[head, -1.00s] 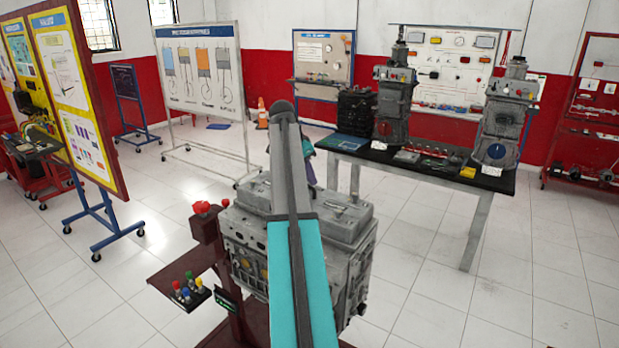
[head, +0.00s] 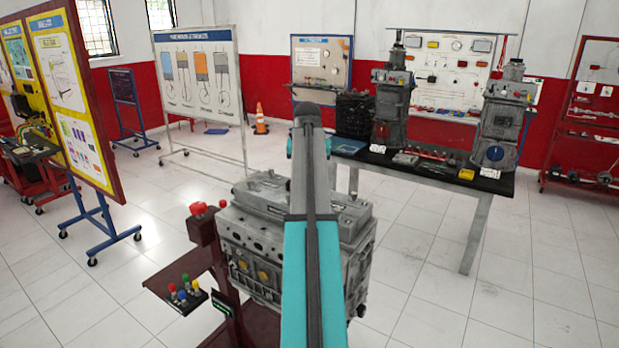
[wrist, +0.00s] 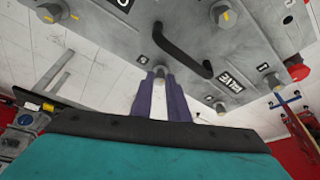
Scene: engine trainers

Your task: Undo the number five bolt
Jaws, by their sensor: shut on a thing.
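In the wrist view, the purple fingers of my gripper (wrist: 163,84) point up the picture at the edge of a grey metal panel (wrist: 180,45). They are shut on a grey bolt (wrist: 160,72), whose head shows at the fingertips. I cannot tell whether this bolt is still seated in the panel. Other bolts show on the panel, one with a yellow mark (wrist: 223,15) and one near the VALVE label (wrist: 271,82). In the head view my arm hides the gripper.
A black handle (wrist: 182,50) stands out from the panel close to the fingers. In the head view, a grey engine block (head: 262,265) stands beneath my arm. A red-topped post (head: 203,225) stands left of it, and a bench (head: 425,170) with engines stands behind.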

